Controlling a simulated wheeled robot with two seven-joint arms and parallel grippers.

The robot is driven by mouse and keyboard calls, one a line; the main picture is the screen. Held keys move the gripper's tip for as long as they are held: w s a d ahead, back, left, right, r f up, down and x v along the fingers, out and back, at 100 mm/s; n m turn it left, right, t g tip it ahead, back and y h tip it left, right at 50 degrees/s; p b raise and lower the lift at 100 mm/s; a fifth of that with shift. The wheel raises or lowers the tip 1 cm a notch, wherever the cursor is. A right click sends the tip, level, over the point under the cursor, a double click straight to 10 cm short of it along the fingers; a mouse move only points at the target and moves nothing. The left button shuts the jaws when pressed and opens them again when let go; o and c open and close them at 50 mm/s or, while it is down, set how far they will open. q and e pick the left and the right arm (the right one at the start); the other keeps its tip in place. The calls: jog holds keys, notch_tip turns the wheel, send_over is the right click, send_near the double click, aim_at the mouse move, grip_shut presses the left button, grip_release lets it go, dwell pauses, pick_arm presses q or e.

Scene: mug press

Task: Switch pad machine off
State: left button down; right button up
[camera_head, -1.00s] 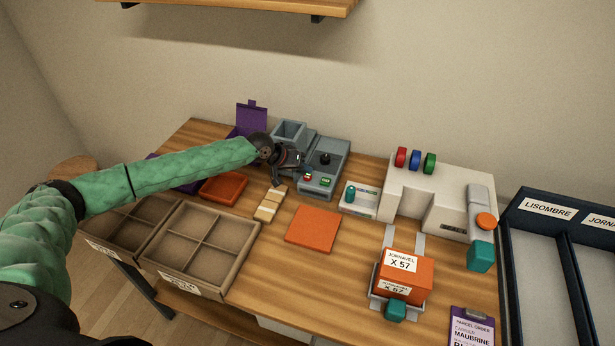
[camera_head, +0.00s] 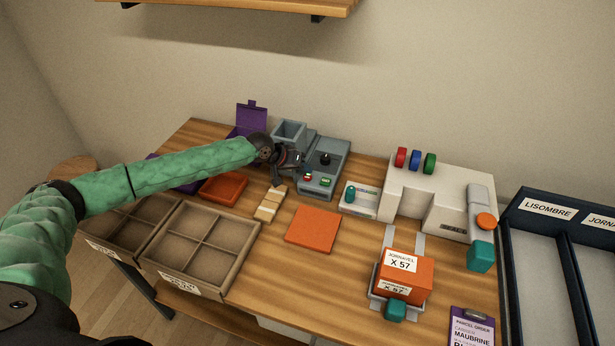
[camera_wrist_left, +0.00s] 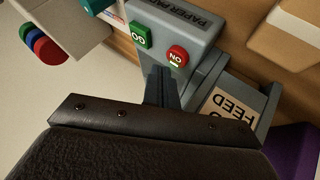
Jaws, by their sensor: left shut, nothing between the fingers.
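The pad machine (camera_head: 324,168) is a grey unit with a black knob, a red button (camera_head: 307,177) and a green button (camera_head: 325,181) at its front. In the left wrist view the red button (camera_wrist_left: 177,55) reads ON, with a small lit strip at its edge, and the green button (camera_wrist_left: 139,37) reads GO. My left gripper (camera_head: 299,171) is shut and empty at the machine's left front side. In the left wrist view its dark fingertips (camera_wrist_left: 161,72) are close to the red button; I cannot tell whether they touch. My right gripper is not in view.
A grey hopper (camera_head: 289,133) stands behind my left gripper. A white press (camera_head: 410,200) stands to the right.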

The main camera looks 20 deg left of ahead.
pick_arm(q)
jog(key=shift+f, duration=0.2)
dwell(0.5)
jog(key=shift+f, duration=0.2)
jog(key=shift+f, duration=0.3)
dwell(0.6)
jog(key=shift+f, duration=0.15)
dwell(0.4)
jog(key=shift+r+p, duration=0.6)
jog(key=shift+r, duration=0.25)
